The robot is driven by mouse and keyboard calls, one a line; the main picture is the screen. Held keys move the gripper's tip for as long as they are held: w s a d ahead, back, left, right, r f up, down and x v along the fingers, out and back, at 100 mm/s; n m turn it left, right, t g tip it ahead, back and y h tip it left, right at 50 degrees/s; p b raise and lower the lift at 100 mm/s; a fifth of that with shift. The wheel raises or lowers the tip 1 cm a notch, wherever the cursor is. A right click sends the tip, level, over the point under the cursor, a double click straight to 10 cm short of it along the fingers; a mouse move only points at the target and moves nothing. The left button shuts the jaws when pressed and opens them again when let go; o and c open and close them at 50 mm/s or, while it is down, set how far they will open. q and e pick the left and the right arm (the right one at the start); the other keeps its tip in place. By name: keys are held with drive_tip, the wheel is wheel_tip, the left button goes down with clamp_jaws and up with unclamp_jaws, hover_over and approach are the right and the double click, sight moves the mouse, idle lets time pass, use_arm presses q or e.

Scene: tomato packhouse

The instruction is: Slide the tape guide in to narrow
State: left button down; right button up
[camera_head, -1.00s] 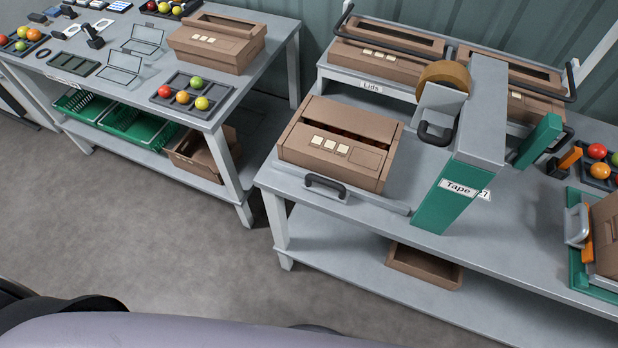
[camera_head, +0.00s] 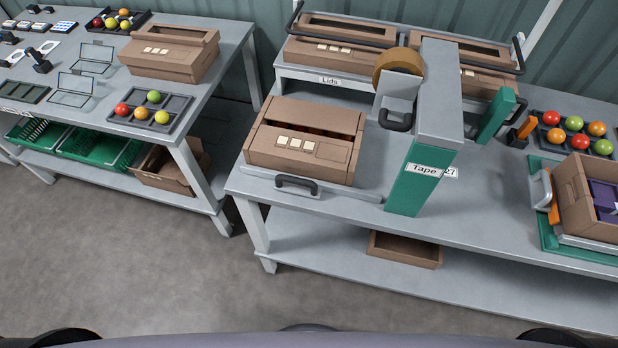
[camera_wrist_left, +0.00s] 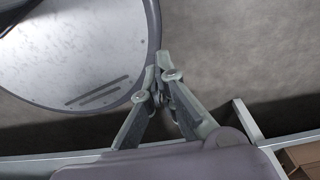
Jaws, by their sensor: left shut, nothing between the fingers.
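The tape station (camera_head: 424,170) is a green and grey post labelled "Tape", with a brown tape roll (camera_head: 398,62) on its left. A low grey guide rail with a black handle (camera_head: 296,185), likely the tape guide, runs along the carton's front side. A second black handle (camera_head: 397,122) stands between the carton and the post. My left gripper (camera_wrist_left: 166,72) is shut and empty in the left wrist view, away from the carton. Neither gripper shows in the head view.
The bench shelf (camera_head: 330,262) holds a low brown box (camera_head: 405,249). Behind are cartons on a "Lids" rack (camera_head: 330,80). At right are a tomato tray (camera_head: 570,133) and an open carton (camera_head: 590,205). A second table stands left; the floor in front is clear.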

sight(308, 184)
use_arm(q)
drive_tip(key=shift+s, duration=0.1)
